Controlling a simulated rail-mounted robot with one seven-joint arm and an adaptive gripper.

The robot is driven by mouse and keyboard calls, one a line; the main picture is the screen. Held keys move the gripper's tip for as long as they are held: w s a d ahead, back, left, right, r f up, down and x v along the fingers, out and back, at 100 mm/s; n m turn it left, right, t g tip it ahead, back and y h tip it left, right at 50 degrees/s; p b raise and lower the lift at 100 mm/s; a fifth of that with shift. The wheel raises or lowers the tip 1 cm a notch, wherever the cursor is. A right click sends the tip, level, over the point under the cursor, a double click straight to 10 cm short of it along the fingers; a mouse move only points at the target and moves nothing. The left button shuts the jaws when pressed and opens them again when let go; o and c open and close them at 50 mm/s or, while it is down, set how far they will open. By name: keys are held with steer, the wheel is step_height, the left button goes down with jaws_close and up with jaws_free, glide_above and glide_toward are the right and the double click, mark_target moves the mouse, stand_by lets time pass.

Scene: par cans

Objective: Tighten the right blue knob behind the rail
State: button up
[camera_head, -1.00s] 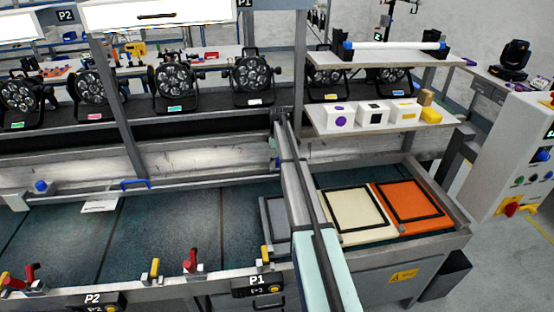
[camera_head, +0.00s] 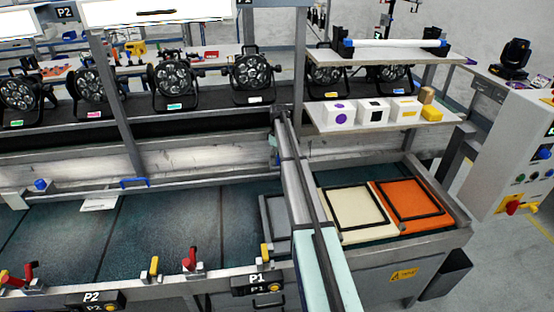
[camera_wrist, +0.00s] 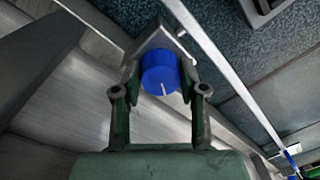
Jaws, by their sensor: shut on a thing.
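The right blue knob (camera_wrist: 160,75) sits between the two fingers of my gripper (camera_wrist: 161,82) in the wrist view, with a pale mark line on its face. The fingers are closed on its sides. A grey metal bracket (camera_wrist: 158,42) is right behind the knob. In the head view my arm reaches to the back rail, and the right knob is hidden there by my arm. Another blue knob (camera_head: 40,185) stands on a light bracket at the far left of the rail (camera_head: 80,193).
A blue handle (camera_head: 134,183) is on the rail left of my arm. Several par cans (camera_head: 175,82) stand on the black shelf behind. A cream pad (camera_head: 352,235) and an orange pad (camera_head: 432,221) lie at the right. The dark green bench surface (camera_head: 165,235) is mostly clear.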

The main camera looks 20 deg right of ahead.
steer(key=m+b, duration=0.1)
steer(key=m, duration=0.3)
steer(key=shift+s+f+m+b, duration=0.1)
steer(key=shift+f+m+b, duration=0.05)
steer(key=shift+m+b, duration=0.15)
steer(key=m+b, duration=0.1)
steer(key=m, duration=0.2)
steer(key=shift+m, duration=0.3)
steer(key=m+b, duration=0.1)
steer(key=m, duration=0.6)
steer(key=shift+a+t, duration=0.1)
steer(key=shift+t, duration=0.3)
steer(key=m+b, duration=0.1)
steer(key=m, duration=0.6)
steer(key=shift+a+h, duration=0.1)
steer(key=shift+h, duration=0.2)
steer(key=m, duration=0.4)
steer(key=shift+b, duration=0.3)
steer(key=shift+m, duration=2)
